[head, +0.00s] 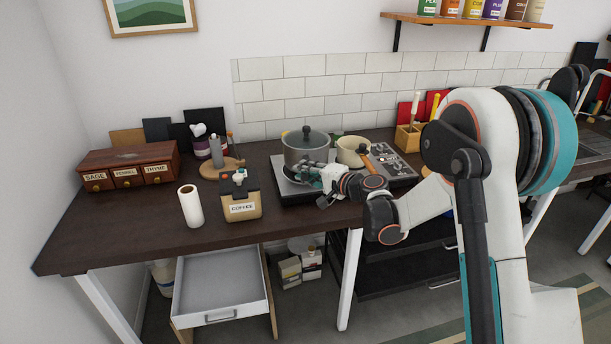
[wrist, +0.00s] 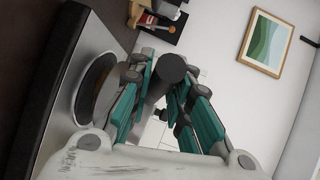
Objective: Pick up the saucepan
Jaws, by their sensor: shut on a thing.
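The saucepan (head: 304,154) is a grey lidded pot with a dark lid knob, at the hob in the head view. My gripper (head: 318,174) is at its front right side, partly covering its lower part. In the wrist view my gripper (wrist: 168,90) is shut, its teal fingers on either side of a dark round-ended part (wrist: 172,68) that looks like the saucepan's handle. Most of the pot is hidden there. I cannot tell whether its base touches the hob.
The hob (head: 285,193) has a bare burner (wrist: 95,82) in the wrist view. A cream pot (head: 352,150) stands right of the saucepan. A coffee box (head: 241,208) and paper roll (head: 190,206) stand left. An open drawer (head: 221,316) juts out below.

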